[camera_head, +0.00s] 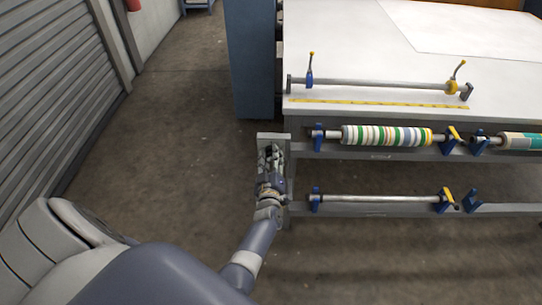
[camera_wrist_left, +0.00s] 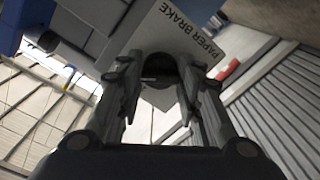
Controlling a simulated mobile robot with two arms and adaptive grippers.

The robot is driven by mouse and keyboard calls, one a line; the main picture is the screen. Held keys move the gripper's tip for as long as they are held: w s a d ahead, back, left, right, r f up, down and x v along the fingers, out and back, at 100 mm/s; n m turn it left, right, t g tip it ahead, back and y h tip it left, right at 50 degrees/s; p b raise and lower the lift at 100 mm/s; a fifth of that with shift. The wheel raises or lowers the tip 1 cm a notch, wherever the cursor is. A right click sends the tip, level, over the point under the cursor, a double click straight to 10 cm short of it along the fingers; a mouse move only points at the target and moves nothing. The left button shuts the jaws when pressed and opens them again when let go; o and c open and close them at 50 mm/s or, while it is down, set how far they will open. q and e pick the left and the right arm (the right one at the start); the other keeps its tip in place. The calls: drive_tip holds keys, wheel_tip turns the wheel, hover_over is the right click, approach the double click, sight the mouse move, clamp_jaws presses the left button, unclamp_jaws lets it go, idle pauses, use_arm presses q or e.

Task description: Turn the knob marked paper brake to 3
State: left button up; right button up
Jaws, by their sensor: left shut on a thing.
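The paper brake knob (camera_wrist_left: 159,67) is a dark round knob on a grey panel (camera_wrist_left: 163,29) lettered PAPER BRAKE, which looks tilted in the left wrist view. My left gripper (camera_wrist_left: 158,85) has its two fingers on either side of the knob and is shut on it. The fingers cover part of the dial, and I cannot read the knob's setting. In the head view my left gripper (camera_head: 270,160) is at the panel on the near left corner of the machine frame, hiding the knob there. My right gripper is not in view.
A white table (camera_head: 370,55) stands right of the panel, with a steel bar (camera_head: 380,84) on top. Below are a striped roll (camera_head: 385,136) and a bare bar (camera_head: 380,199). A blue cabinet (camera_head: 250,60) stands behind. The floor on the left is clear up to a roller shutter (camera_head: 50,90).

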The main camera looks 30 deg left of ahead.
use_arm(q)
drive_tip(key=m, duration=0.4)
drive_tip(key=shift+m+p, duration=0.35)
drive_tip(key=shift+m, duration=0.05)
drive_tip(key=shift+f, duration=0.1)
drive_tip(key=o, duration=1.1)
